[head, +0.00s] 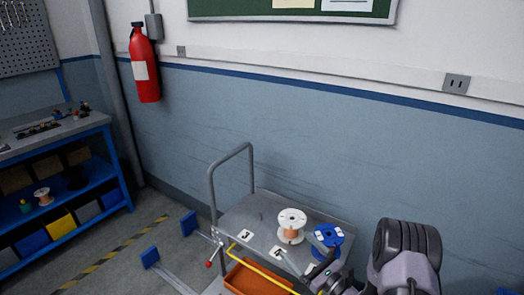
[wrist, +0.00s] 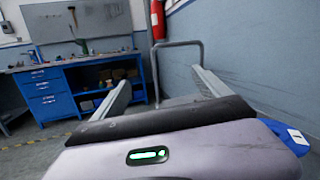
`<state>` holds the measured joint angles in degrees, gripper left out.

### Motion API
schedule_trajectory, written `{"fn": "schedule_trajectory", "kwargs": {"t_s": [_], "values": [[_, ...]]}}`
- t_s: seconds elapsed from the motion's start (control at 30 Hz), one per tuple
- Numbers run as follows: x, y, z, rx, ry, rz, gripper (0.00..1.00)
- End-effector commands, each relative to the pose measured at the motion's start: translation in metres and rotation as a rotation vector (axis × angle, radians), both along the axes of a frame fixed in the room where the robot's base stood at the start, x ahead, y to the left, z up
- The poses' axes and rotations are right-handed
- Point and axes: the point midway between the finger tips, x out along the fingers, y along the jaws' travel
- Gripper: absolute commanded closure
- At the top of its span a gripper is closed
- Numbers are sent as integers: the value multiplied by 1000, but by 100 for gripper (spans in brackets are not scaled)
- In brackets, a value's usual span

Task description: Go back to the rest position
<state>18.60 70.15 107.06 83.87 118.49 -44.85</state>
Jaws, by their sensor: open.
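My gripper (wrist: 161,78) shows in the wrist view as two grey fingers spread well apart, with nothing between them. In the head view my arm (head: 405,255) comes in at the lower right and its wrist is low over the right side of the grey cart (head: 262,210). The wrist is close to the blue spool (head: 328,237), partly in front of it. A blue part with a white label (wrist: 293,137), likely this spool, shows at the right edge of the wrist view. A white spool with copper wire (head: 291,226) stands upright on the cart.
The cart has a grey tube handle (head: 213,185), a yellow bar (head: 262,266) and an orange bin (head: 255,280) below. A blue workbench (head: 60,190) stands at the left. A red extinguisher (head: 145,68) hangs on the wall behind. Floor between bench and cart looks mostly clear.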

Motion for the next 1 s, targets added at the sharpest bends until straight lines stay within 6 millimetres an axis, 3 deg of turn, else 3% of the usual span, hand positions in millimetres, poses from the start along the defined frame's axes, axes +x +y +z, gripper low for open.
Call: {"fn": "schedule_trajectory", "kwargs": {"t_s": [0.03, 0.07, 0.13, 0.2, 0.3, 0.4, 0.53, 0.6, 0.73, 1.0], "values": [[-5, 23, 37, -44, -33, 105, 14], [-13, 40, 59, -79, -50, 184, 14], [-45, 81, 112, -197, -94, 388, 14], [-96, 115, 156, -367, -140, 597, 14], [-177, 136, 191, -673, -202, 838, 14], [-248, 126, 203, -1037, -270, 987, 14], [-306, 82, 208, -1533, -364, 1023, 14], [-319, 56, 213, -1755, -412, 983, 14], [-329, 25, 224, -2021, -475, 888, 14], [-330, 14, 230, -2111, -494, 847, 14]]}}
